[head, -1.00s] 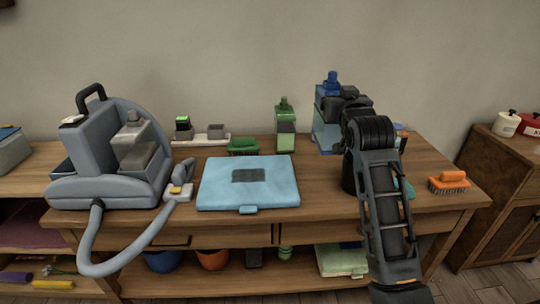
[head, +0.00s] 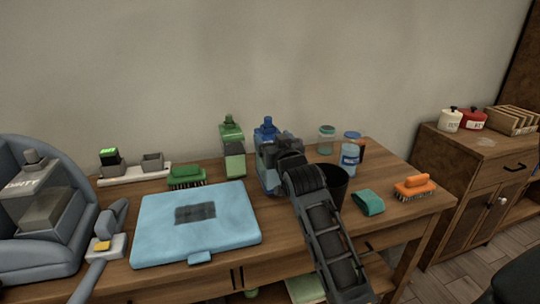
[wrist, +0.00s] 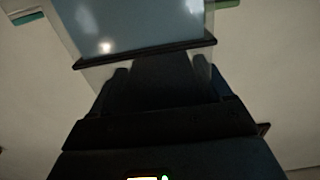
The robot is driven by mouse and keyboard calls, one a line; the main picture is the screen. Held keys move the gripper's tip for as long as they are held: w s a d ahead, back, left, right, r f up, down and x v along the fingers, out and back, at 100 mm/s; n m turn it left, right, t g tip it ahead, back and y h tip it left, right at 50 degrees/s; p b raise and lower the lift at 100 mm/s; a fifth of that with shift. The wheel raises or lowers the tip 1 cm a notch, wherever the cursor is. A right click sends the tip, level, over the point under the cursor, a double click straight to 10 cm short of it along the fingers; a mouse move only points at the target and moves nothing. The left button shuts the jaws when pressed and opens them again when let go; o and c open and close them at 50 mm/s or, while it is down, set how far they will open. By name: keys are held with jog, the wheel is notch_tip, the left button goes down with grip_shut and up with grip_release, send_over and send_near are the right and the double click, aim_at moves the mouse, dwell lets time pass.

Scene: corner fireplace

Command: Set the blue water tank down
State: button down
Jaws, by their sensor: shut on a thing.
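The blue water tank (head: 266,131) has a dark blue cap and a pale blue body. In the head view it stands upright at the back middle of the wooden table (head: 300,228), just right of a green bottle (head: 232,140). My gripper (head: 277,152) is shut on the tank and partly covers it. In the wrist view the tank's pale blue face (wrist: 135,22) fills the top middle, directly in front of my gripper (wrist: 160,72). The tank's base is low by the tabletop. My arm hides part of it, so I cannot tell whether it touches.
A light blue flat case (head: 195,235) lies left of the tank, with a green brush (head: 186,176) behind it. To the right are a dark cup (head: 335,183), a blue-labelled jar (head: 350,155), a teal sponge (head: 368,202) and an orange brush (head: 414,187).

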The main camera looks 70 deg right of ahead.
jog(key=shift+f, duration=1.85)
grip_release()
jog(key=shift+f, duration=0.1)
jog(key=v, duration=1.2)
jog(key=shift+b, duration=0.45)
